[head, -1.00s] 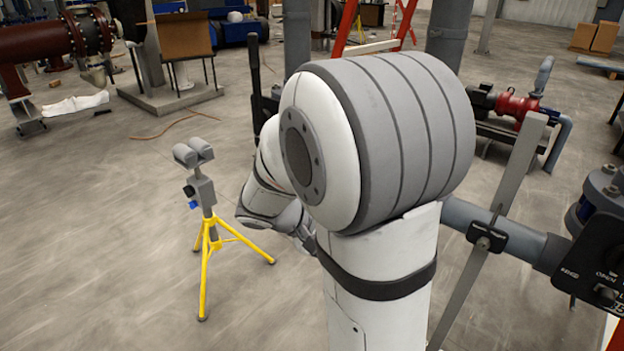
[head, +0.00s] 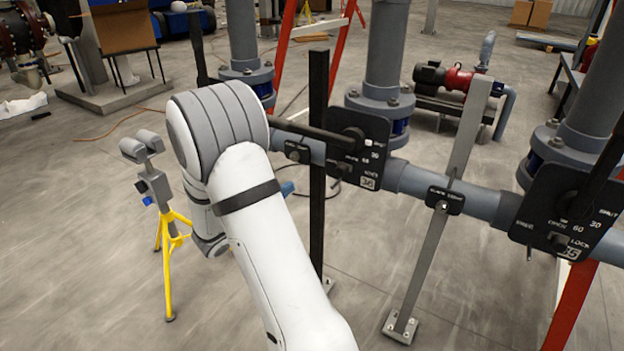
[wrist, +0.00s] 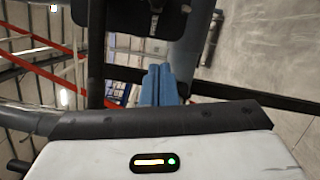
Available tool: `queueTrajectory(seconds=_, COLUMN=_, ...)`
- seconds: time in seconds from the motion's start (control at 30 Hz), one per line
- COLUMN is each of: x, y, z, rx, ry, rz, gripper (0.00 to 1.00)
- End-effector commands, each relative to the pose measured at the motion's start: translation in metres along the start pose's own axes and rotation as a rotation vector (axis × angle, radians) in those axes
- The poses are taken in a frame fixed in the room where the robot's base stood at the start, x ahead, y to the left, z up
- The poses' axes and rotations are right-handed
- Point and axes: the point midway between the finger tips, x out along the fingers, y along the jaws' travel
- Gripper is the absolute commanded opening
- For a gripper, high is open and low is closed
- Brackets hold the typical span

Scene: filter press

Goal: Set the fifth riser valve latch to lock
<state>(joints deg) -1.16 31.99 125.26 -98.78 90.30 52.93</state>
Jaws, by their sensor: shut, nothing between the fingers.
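Several riser valves stand on a grey horizontal pipe, with black plates bearing lettering and dark levers. In the head view one plate (head: 362,150) is at the centre and another (head: 565,222) is at the right; which is the fifth riser is not clear. Each plate has a small latch knob near its lower edge, by small lettering. My gripper's blue fingers (wrist: 160,85) are shut and empty in the wrist view, pointing towards a dark plate (wrist: 128,18) with a small knob. In the head view a blue fingertip (head: 287,188) shows beyond my arm, left of a black post.
The black upright post (head: 318,170) and a slanted grey support (head: 436,215) stand by the pipe (head: 415,182). A yellow tripod stand (head: 170,240) is left of my arm. Red frame legs (head: 572,300) are at the lower right. Open floor lies at the left front.

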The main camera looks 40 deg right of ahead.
Motion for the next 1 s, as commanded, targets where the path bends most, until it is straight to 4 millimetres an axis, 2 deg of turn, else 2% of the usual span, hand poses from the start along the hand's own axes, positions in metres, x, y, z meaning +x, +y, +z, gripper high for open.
queueTrajectory(seconds=0.17, x=0.026, y=0.002, z=0.002, rx=-0.001, ry=-0.005, rz=-0.002, gripper=0.0)
queueTrajectory(seconds=0.53, x=0.102, y=0.002, z=0.005, rx=-0.001, ry=-0.006, rz=-0.003, gripper=0.0)
queueTrajectory(seconds=0.73, x=0.105, y=0.002, z=0.032, rx=-0.002, ry=-0.004, rz=-0.003, gripper=0.0)
queueTrajectory(seconds=1.0, x=0.107, y=-0.001, z=0.04, rx=0.0, ry=-0.003, rz=-0.002, gripper=0.0)
